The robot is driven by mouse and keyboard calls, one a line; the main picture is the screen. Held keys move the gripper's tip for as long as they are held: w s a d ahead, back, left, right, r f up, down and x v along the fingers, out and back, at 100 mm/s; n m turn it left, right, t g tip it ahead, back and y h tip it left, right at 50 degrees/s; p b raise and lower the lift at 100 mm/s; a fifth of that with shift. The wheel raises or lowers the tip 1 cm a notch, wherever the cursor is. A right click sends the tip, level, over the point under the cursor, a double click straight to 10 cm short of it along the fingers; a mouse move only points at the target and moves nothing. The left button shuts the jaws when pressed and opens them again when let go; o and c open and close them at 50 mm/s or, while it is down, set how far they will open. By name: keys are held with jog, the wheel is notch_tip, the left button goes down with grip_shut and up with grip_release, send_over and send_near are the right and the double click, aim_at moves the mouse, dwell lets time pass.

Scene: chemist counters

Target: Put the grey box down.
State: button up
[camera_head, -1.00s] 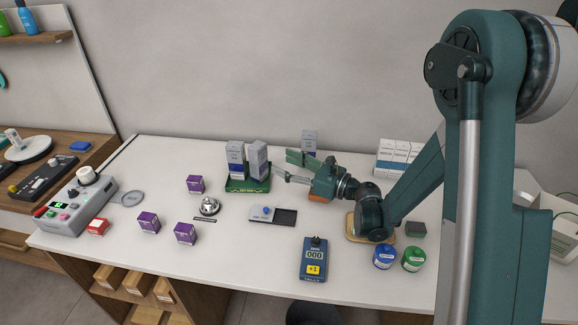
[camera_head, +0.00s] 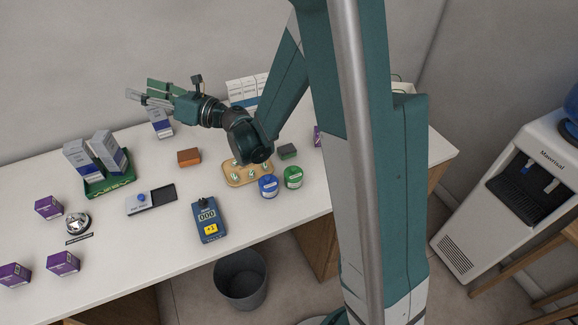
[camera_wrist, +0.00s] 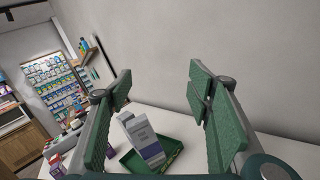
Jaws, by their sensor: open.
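Two grey boxes with blue bands, one box (camera_head: 78,157) and another (camera_head: 109,150), stand upright in a green tray (camera_head: 112,186) on the white counter. A third such box (camera_head: 160,125) stands alone toward the wall. My gripper (camera_head: 138,95) is open and empty, raised above the counter near the wall, up and left of that third box in the head view. In the wrist view, the spread fingers (camera_wrist: 160,110) frame the grey boxes (camera_wrist: 143,138) in the tray (camera_wrist: 172,147), which lie beyond them. Nothing is between the fingers.
An orange-brown block (camera_head: 189,157), a sliding-lid case (camera_head: 150,200), a blue counter device (camera_head: 209,220) and a bell (camera_head: 77,223) are on the counter. Purple boxes (camera_head: 62,263) stand front left. Blue (camera_head: 268,187) and green (camera_head: 293,177) jars stand right. Bare counter lies between tray and block.

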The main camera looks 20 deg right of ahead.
jog(key=w+d+r+m+t+h, duration=0.1)
jog(key=d+r+m+t+h, duration=0.3)
jog(key=d+r+m, duration=0.3)
jog(key=s+d+r+m+h, duration=0.2)
jog(key=s+d+m+h, duration=0.25)
jog(key=d+m, duration=0.45)
jog(key=s+d+r+m+h, duration=0.3)
jog(key=d+m+h, duration=0.3)
jog(key=d+m, duration=0.35)
jog(key=s+d+f+m+g, duration=0.1)
jog(key=s+f+m+g, duration=0.2)
jog(key=s, duration=0.8)
jog(key=s+d+f+m+g, duration=0.1)
jog(key=s+f+m+g, duration=0.2)
jog(key=s+f+m, duration=0.4)
jog(key=s+d+f+m+g, duration=0.1)
jog(key=s+f+m+g, duration=0.3)
jog(key=s, duration=1.2)
notch_tip(320, 180, down, 4)
jog(key=shift+f+m, duration=0.1)
jog(key=shift+m, duration=0.65)
